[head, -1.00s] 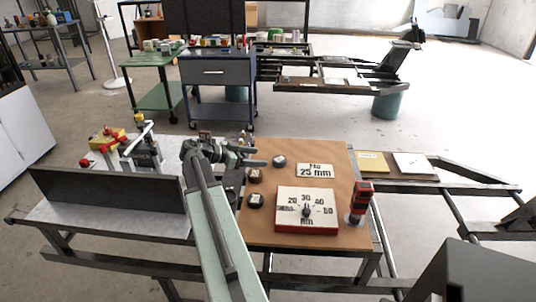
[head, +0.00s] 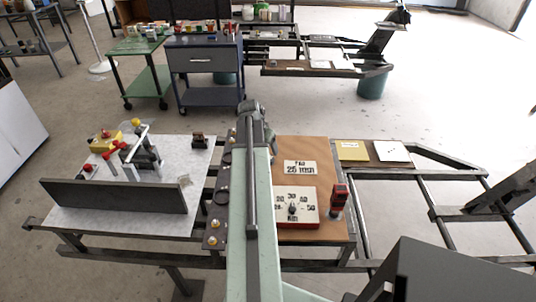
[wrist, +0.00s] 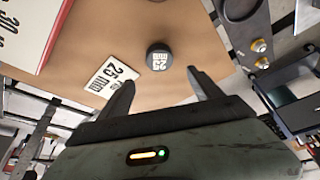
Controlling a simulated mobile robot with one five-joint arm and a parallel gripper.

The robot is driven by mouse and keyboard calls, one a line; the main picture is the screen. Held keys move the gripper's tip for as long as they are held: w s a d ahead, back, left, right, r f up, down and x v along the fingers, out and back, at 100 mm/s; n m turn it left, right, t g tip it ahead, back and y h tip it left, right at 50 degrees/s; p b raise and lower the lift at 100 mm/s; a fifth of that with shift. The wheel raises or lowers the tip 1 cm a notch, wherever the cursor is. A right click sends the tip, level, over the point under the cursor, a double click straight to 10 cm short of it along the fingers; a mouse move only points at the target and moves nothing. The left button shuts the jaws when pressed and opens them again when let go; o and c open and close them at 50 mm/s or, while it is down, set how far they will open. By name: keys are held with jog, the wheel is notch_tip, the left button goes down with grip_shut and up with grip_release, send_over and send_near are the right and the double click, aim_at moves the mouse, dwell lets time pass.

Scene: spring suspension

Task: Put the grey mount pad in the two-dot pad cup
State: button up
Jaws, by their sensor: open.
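My gripper (wrist: 161,78) is open and empty in the wrist view, with its two fingers apart. In the head view my arm covers the left part of the board, so the pad is hidden there. A dark metal strip (head: 214,231) with dark round cups (head: 222,197) runs along the left of the arm. I cannot make out dot marks on the cups.
A white 25 mm card (wrist: 110,78) lies by the left finger; it also shows in the head view (head: 300,168). A red-edged dial board (head: 296,208) and a red-black tool (head: 338,200) stand right of my arm. A grey-white table (head: 112,208) holds several parts at left.

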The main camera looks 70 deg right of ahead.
jog(key=b+x, duration=0.7)
jog(key=x, duration=0.1)
jog(key=shift+w+a+f, duration=0.1)
jog(key=shift+a+f, duration=0.15)
jog(key=shift+a, duration=0.05)
jog(key=shift+r, duration=0.2)
jog(key=c, duration=1.6)
notch_tip(320, 180, up, 17)
jog(key=p, duration=1.7)
jog(key=shift+r, duration=0.15)
